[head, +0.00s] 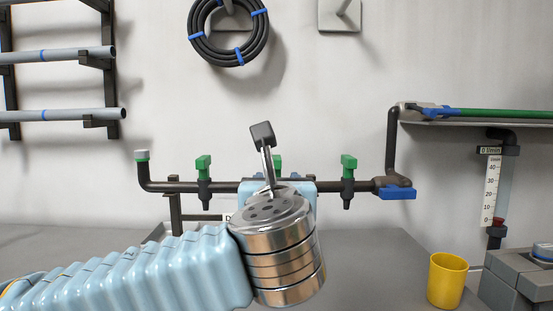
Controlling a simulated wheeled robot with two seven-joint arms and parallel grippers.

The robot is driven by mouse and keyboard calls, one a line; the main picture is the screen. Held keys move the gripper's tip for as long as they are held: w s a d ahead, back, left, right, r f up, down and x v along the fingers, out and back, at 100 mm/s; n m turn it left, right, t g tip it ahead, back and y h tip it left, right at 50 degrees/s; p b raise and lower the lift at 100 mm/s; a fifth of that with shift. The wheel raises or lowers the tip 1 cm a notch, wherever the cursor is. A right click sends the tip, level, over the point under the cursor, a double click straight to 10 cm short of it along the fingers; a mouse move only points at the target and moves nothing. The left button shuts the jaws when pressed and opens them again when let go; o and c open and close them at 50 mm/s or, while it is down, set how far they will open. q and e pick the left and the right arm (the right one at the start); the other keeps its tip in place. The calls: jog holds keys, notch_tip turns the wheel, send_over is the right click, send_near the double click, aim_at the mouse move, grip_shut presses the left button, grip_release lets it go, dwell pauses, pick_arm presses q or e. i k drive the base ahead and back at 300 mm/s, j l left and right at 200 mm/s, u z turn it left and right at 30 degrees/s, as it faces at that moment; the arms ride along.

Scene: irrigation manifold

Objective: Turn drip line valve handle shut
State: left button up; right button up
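A dark manifold pipe (230,187) runs level along the wall, with three upright green valve handles: a left one (203,166), a middle one (278,160) mostly hidden behind my gripper, and a right one (349,166). A blue handle (397,193) lies level at the pipe's right end. A white label (228,216) under the pipe is mostly covered by my arm; only a "D" shows. My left gripper (263,136) is in front of the middle valve, its dark fingertip pointing up. I cannot tell whether it touches the valve or is open. My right gripper is out of view.
A yellow cup (446,280) stands on the grey bench (385,265) at right, beside grey blocks (515,290). A black hose coil (228,52) hangs high. The bench between my wrist and cup is clear.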

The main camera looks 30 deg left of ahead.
aim_at(392, 192)
jog(key=k+l, duration=0.75)
jog(key=k, duration=0.1)
